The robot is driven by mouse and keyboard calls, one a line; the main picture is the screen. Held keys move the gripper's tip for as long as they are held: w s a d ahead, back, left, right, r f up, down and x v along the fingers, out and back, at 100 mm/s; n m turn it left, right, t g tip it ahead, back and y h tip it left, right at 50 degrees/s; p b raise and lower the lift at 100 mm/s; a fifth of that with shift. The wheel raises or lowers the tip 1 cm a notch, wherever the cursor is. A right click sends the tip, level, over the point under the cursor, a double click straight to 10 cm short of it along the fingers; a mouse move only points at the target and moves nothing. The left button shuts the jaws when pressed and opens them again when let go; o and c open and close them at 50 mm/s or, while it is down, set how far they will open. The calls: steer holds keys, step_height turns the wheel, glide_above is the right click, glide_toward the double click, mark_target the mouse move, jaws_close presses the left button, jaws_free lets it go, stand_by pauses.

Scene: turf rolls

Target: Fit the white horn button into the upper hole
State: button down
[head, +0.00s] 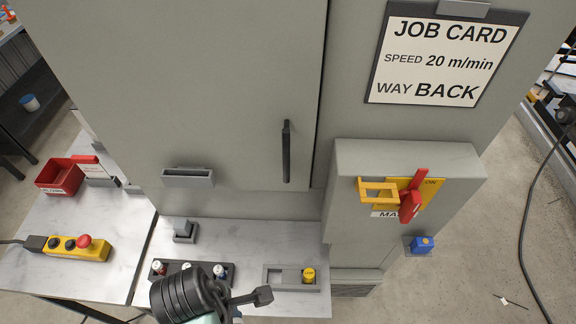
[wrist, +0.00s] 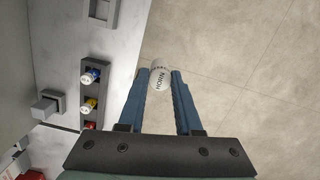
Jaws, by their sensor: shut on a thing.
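The white horn button (wrist: 160,76) is a short white cylinder with HORN printed on it. It is held between the two blue fingertips of my gripper (wrist: 161,86) in the wrist view, above grey floor. My gripper is shut on it, and it touches nothing else that I can see. In the head view my dark arm comes in at the bottom, and I cannot make out the fingers or the button there. I cannot make out the upper hole in either view.
A black rack (wrist: 82,75) holds several coloured buttons, beside a grey block (wrist: 45,107). A grey tray (head: 290,268) holds a yellow button (head: 308,275). A yellow pendant (head: 75,248) lies at left. A grey cabinet stands behind, with a switch box (head: 345,165) jutting out at right.

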steer(key=shift+m, duration=0.3)
steer(key=shift+w+f+m, duration=0.1)
steer(key=shift+w+m, duration=0.1)
steer(key=shift+m, duration=0.1)
steer(key=w+d+f+m+b, duration=0.1)
steer(key=w+d+m+b, duration=0.1)
steer(key=w+d+m, duration=0.2)
steer(key=w+d+f+m+g+y+b, duration=0.1)
steer(key=w+d+m, duration=0.4)
steer(key=w+m, duration=0.6)
steer(key=shift+w+d+m+g+b, duration=0.25)
steer(key=shift+m+b, duration=0.55)
steer(key=shift+m, duration=1)
steer(key=shift+s, duration=0.1)
